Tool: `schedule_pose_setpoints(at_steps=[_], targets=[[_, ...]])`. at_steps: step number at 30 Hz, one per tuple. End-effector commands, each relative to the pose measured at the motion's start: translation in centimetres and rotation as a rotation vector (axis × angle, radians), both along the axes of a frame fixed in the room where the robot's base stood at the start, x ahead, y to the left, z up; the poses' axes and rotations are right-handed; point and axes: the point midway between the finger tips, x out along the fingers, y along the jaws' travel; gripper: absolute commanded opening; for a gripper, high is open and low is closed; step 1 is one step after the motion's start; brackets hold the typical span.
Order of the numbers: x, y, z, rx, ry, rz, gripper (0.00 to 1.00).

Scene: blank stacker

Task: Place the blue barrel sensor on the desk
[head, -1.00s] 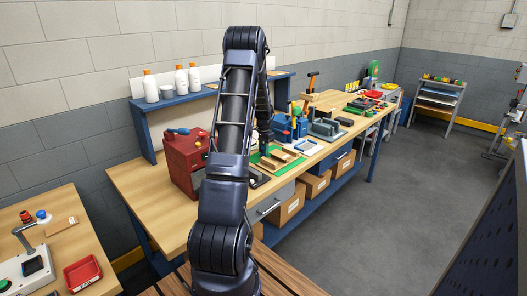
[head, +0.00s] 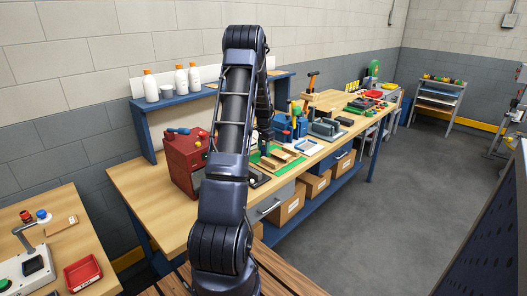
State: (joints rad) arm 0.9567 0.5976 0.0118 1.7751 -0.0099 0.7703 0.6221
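The long wooden-topped desk (head: 138,190) runs from the left foreground to the back right. My gripper (head: 266,146) is small and dark over the green mat (head: 270,158) on it, partly behind my own arm. I cannot see its fingertips clearly, nor whether it holds anything. I cannot make out the blue barrel sensor for certain. A small blue-topped piece (head: 41,214) stands beside a red-topped one on the separate left table, but I cannot tell if it is the sensor.
A red box (head: 184,160) stands on the desk left of my arm. Wooden blocks (head: 278,160), a blue device (head: 283,125) and a grey-green fixture (head: 325,129) crowd the area around the gripper. A blue shelf (head: 150,128) with white bottles stands behind. Bare desk shows at the front left.

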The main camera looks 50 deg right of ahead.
Motion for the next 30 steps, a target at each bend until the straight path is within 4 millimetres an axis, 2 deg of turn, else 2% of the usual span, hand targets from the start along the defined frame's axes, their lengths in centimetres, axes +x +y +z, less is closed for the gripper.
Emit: schedule_pose_setpoints(at_steps=[9,15,21,30], targets=[[0.1,0.0,6.2,-0.003,-0.002,0.000,0.35],[0.1,0.0,9.2,-0.003,-0.002,0.000,0.35],[0.0,0.0,10.6,-0.002,-0.001,0.000,0.38],[0.0,0.0,10.8,-0.001,-0.001,0.000,0.38]])
